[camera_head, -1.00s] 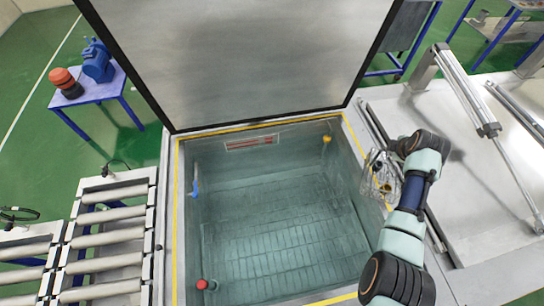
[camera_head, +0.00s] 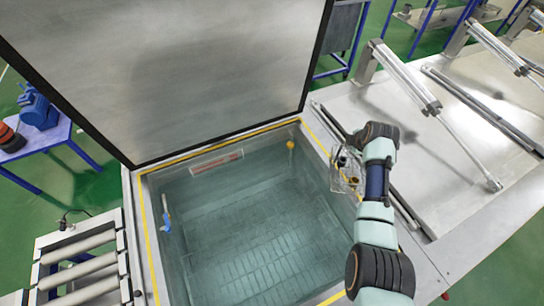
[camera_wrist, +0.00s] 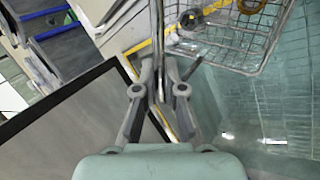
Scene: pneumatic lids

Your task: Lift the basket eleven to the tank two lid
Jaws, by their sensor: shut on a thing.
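A wire basket (camera_head: 347,181) hangs at the right rim of an open tank (camera_head: 141,218), with small parts inside it. The wrist view shows the basket's wire mesh (camera_wrist: 245,68) and a yellow-ringed round part (camera_wrist: 190,20). My gripper (camera_wrist: 160,92) is shut on the basket, its fingers closed at a thin upright piece of it. In the head view my wrist mostly hides the gripper. The tank's large grey lid (camera_head: 180,70) stands raised behind the opening. No number is readable on tank or basket.
A closed lid with a pneumatic cylinder (camera_head: 404,75) lies to the right. A roller conveyor (camera_head: 80,270) stands at left.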

